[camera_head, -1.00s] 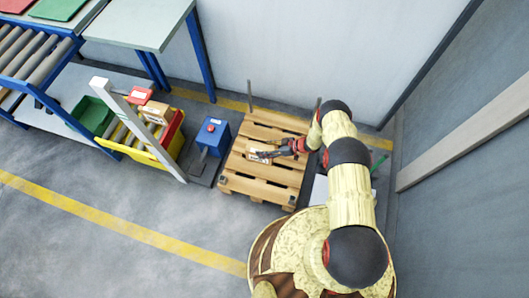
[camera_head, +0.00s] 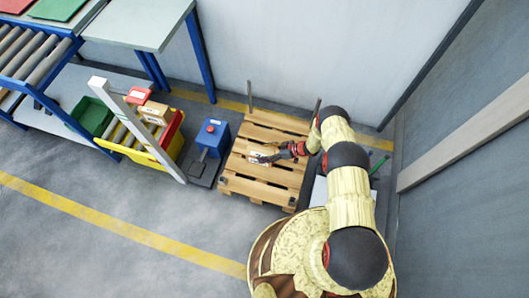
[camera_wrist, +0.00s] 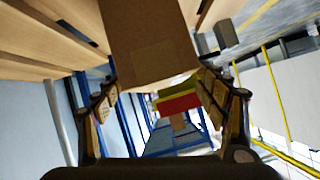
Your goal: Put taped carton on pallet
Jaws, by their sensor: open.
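A small brown taped carton (camera_head: 262,151) with a pale top patch lies on the wooden pallet (camera_head: 258,190), near its middle. My gripper (camera_head: 262,154) is at the carton with its fingers open on either side. In the wrist view the carton (camera_wrist: 150,45) fills the top middle, between and beyond my gripper's (camera_wrist: 162,100) spread fingers. Pallet boards (camera_wrist: 50,40) show beside it there. Whether a finger still touches the carton cannot be told.
Thin posts stand at the pallet's far edge. A blue box (camera_head: 213,136) is left of the pallet. A wall lies behind.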

